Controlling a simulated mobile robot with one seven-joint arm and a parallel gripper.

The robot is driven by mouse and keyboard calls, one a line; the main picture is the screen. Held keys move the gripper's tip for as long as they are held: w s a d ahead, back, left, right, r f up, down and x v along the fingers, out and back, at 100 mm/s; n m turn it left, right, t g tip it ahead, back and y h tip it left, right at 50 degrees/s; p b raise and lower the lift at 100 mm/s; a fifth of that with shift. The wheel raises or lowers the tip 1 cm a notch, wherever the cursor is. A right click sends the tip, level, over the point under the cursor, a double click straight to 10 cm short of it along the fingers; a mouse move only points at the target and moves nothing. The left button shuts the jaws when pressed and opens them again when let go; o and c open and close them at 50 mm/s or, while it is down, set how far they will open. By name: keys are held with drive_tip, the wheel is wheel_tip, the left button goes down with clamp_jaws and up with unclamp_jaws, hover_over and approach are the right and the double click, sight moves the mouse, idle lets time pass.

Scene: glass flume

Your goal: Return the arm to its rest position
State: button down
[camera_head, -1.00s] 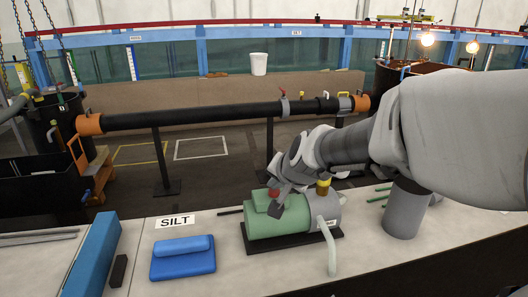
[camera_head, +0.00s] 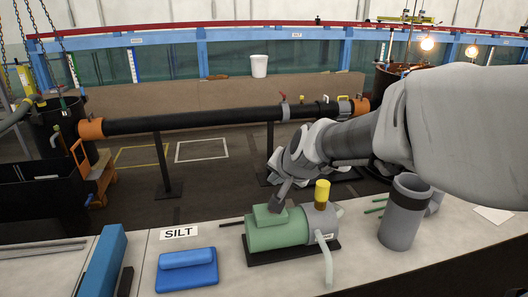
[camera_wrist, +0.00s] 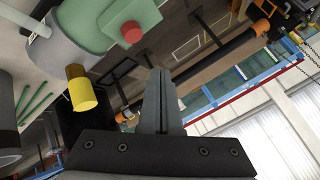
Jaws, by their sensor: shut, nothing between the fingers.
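My gripper (camera_head: 277,206) shows in the head view above the green pump's top box, at the end of my grey arm reaching in from the right. Its fingers are together and empty in the wrist view (camera_wrist: 163,75). The green pump (camera_head: 277,236) stands on a dark base on the bench, with a yellow cap (camera_head: 322,193) and a pale spout. In the wrist view, the pump (camera_wrist: 87,25) is at upper left, and a red knob (camera_wrist: 132,32) on its box is apart from the fingers. The red knob is hidden in the head view.
A grey open-topped cylinder (camera_head: 402,222) stands right of the pump, below my arm. A blue float tool (camera_head: 187,269), a SILT card (camera_head: 179,232) and a long blue beam (camera_head: 103,260) are at left. A black pipe (camera_head: 200,116) runs behind the bench.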

drive_tip(key=s+d+n+g+h, duration=0.1)
drive_tip(key=s+d, duration=0.4)
drive_tip(key=s, duration=0.7)
drive_tip(key=s+d+n+g+h, duration=0.1)
drive_tip(key=s+d+n, duration=0.3)
drive_tip(key=s, duration=0.9)
drive_tip(key=shift+d+r+n+g+h, duration=0.25)
drive_tip(key=shift+d+n+g+h, duration=0.05)
drive_tip(key=shift+d+g, duration=0.35)
